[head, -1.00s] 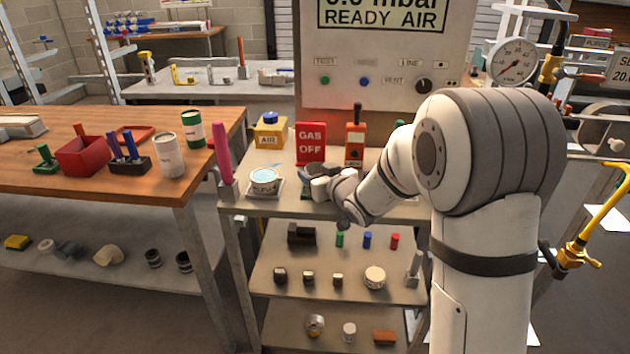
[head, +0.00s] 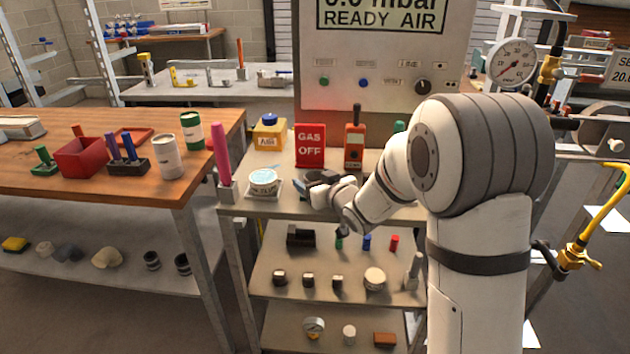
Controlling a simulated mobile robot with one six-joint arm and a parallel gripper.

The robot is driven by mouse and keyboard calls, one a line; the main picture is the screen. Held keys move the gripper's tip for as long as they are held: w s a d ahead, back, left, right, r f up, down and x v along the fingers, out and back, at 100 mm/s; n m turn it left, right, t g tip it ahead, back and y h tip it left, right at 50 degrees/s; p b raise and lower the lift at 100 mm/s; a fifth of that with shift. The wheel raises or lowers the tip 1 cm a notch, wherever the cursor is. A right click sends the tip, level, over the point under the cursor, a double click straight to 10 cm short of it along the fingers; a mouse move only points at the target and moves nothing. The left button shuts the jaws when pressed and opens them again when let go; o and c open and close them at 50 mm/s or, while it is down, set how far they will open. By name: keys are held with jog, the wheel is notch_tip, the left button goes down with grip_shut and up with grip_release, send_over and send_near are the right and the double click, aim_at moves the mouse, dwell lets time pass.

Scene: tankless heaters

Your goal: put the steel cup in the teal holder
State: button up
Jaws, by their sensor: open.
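My gripper (head: 310,183) is open, low over the middle shelf unit's top, just right of a round tin. Its dark jaws are small and partly hidden by my own wrist. A small teal-blue edge (head: 299,188) shows at the gripper's left side; I cannot tell whether it belongs to the teal holder. I cannot clearly make out the steel cup; the gripper and arm cover part of the shelf top there.
The wooden bench (head: 60,190) is further left.

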jog(key=shift+s+d+r, duration=0.1)
jog(key=shift+r, duration=0.15)
jog(key=s+d+m+g+h, duration=0.4)
jog(key=s+d+h, duration=0.4)
jog(key=s+d, duration=0.9)
jog(key=s+d+m+g, duration=0.1)
jog(key=s+g, duration=0.6)
jog(key=s, duration=1.1)
jog(key=shift+d+f+m+g+p, duration=0.3)
jog(key=shift+d+f+m+p, duration=0.05)
jog(key=shift+m, duration=0.35)
jog(key=shift+r, duration=0.1)
